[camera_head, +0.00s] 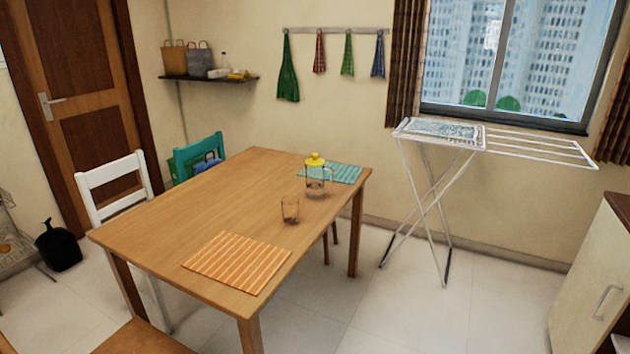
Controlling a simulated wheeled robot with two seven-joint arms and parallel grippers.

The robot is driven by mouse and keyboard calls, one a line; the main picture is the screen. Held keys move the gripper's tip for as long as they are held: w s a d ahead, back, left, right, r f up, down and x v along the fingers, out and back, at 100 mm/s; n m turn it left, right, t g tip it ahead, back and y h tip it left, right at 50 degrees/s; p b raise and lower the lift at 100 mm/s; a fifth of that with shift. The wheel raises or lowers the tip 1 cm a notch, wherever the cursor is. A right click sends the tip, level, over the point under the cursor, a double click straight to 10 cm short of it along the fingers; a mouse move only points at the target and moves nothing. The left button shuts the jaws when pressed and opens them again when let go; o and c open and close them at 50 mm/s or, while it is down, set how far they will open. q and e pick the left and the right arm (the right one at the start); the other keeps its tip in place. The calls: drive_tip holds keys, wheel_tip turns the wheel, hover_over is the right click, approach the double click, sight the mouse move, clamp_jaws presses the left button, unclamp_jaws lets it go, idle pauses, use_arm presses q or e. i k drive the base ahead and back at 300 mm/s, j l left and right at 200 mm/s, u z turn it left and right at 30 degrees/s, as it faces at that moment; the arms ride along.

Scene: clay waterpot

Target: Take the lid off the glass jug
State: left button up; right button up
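The glass jug (314,183) stands upright on the wooden table, towards its far right end, at the near left edge of a teal mat. Its yellow lid (315,160) sits on top of it. The jug is clear, with a handle on its right side. Neither of my grippers shows in the head view.
The wooden table (208,225) holds a drinking glass (290,209) in front of the jug, a teal striped mat (343,173) and an orange striped mat (238,262). A white chair (113,187) and a teal chair (198,152) stand along its left side. A drying rack (436,190) stands right.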

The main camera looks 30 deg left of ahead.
sight(314, 160)
drive_tip(key=i+u, duration=0.2)
drive_tip(key=u, duration=0.2)
drive_tip(key=i+u, duration=0.15)
drive_tip(key=u, duration=0.2)
